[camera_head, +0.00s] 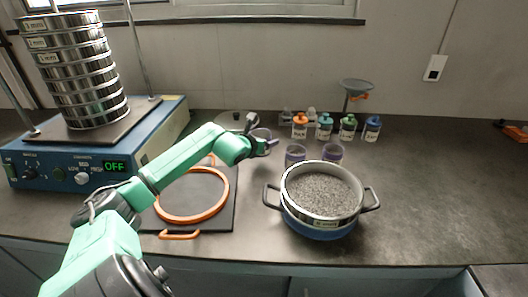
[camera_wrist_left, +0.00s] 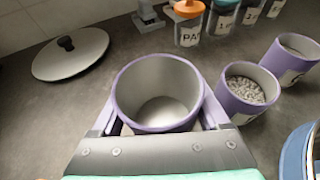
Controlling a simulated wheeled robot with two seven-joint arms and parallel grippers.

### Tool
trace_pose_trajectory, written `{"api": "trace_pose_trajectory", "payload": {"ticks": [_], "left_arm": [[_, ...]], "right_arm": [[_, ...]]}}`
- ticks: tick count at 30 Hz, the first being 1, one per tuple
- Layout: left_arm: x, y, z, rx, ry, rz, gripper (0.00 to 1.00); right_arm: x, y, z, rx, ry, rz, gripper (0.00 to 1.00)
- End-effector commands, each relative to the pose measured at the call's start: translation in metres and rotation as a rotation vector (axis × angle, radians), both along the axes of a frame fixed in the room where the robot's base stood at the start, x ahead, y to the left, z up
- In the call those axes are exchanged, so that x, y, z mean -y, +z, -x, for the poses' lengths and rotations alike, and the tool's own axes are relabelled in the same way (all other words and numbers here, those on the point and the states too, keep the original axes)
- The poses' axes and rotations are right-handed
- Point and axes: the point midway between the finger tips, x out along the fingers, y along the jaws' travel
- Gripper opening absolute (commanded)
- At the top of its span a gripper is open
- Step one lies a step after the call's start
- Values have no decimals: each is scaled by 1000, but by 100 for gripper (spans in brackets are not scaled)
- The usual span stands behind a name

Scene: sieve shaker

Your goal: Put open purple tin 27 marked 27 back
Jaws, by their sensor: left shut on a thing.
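My left gripper (camera_head: 268,143) is shut on an open purple tin (camera_head: 260,134) at the back of the counter. In the left wrist view this tin (camera_wrist_left: 119,98) sits between the fingers of my left gripper (camera_wrist_left: 160,110). It is upright and its grey inside looks empty. I cannot read a number on it, nor tell whether its base touches the counter. Two more purple tins stand to its right: one with grey gravel (camera_wrist_left: 237,104) and one farther right (camera_wrist_left: 276,66), whose contents are unclear. A round grey lid with a black knob (camera_wrist_left: 70,55) lies to the left. My right gripper is out of view.
A pot with grey gravel in a sieve (camera_head: 318,225) stands right of centre. Several small jars (camera_head: 324,128) and a funnel stand (camera_head: 356,88) are behind. A dark mat with an orange ring (camera_head: 226,205) and the sieve shaker (camera_head: 150,145) are left. The right counter is mostly clear.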

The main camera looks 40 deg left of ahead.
Motion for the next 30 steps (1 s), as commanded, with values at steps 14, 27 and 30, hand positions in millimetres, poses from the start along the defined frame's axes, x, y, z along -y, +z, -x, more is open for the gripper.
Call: {"api": "trace_pose_trajectory", "payload": {"ticks": [14,27,30], "left_arm": [[0,-49,0,1,0,-1,16],[0,-52,0,1,0,-1,100],[0,-48,0,1,0,-1,100]], "right_arm": [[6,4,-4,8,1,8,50],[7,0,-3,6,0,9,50],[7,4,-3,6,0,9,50]]}}
